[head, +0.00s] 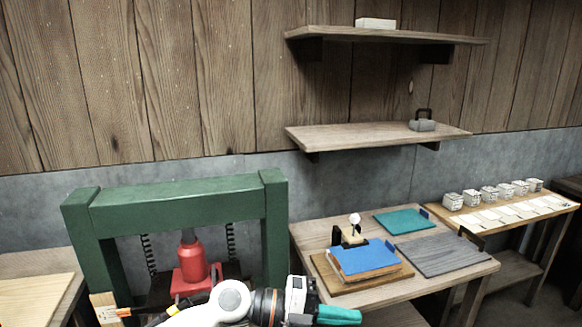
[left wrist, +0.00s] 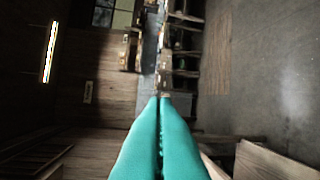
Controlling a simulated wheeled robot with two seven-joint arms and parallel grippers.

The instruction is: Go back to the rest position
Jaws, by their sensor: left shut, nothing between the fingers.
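My left gripper (head: 352,315) is at the bottom of the head view, its teal fingers pointing right, in front of the table with the blue pad. In the left wrist view its two teal fingers (left wrist: 161,100) lie side by side with tips together, shut and empty. My right gripper is in neither view. A green press frame (head: 175,205) stands behind my left arm, with a red jack (head: 192,262) inside it. My arm hides the lower part of the press.
A wooden table (head: 310,232) right of the press holds a blue pad (head: 363,260), a teal board (head: 402,221) and a grey board (head: 445,253). Two wall shelves (head: 350,136) (head: 340,34) hang above. A side bench (head: 450,216) holds several grey blocks. Floor shows at lower right.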

